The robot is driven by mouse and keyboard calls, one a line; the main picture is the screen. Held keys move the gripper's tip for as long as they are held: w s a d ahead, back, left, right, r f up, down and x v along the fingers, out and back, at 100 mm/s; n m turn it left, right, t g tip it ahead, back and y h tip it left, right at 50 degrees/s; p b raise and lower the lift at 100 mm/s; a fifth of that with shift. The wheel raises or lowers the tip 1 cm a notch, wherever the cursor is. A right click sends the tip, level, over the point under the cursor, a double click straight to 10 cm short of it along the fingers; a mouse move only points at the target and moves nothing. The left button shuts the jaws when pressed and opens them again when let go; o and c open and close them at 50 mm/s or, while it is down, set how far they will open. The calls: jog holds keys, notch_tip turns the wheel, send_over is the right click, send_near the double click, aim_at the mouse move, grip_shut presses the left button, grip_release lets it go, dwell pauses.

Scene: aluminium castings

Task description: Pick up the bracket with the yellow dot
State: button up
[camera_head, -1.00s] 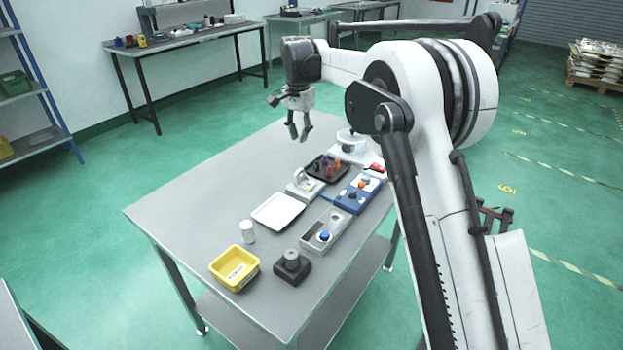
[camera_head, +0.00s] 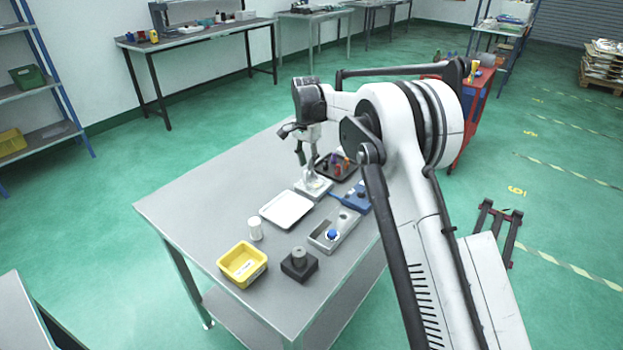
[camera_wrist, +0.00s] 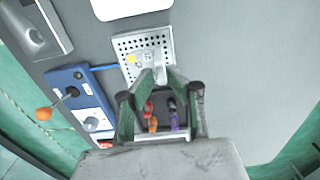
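A light perforated plate (camera_wrist: 125,45) lies on the table beneath my gripper and also shows in the head view (camera_head: 325,190). A pale metal bracket (camera_wrist: 143,58) stands on the plate. A yellow dot (camera_wrist: 131,58) shows at its left in the wrist view. My gripper (camera_wrist: 160,77) points down over the plate, also in the head view (camera_head: 306,170). Its fingers look apart, with a pale upright part of the bracket showing between the tips. Whether they touch it is hidden.
A dark tray (camera_head: 327,172) with coloured pegs stands close behind the plate. A blue block (camera_wrist: 75,95), a white tray (camera_head: 287,196), a grey fixture (camera_head: 347,222), a white cup (camera_head: 256,230), a yellow bin (camera_head: 228,262) and a dark block (camera_head: 299,272) surround it. The left table half is clear.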

aim_at(309, 178)
jog(key=shift+w+d+f, duration=0.15)
jog(key=shift+w+f, duration=0.05)
jog(key=shift+f, duration=1.1)
jog(key=shift+w+d+f, duration=0.15)
jog(key=shift+f, duration=1.1)
grip_shut()
jog(key=shift+r, duration=0.15)
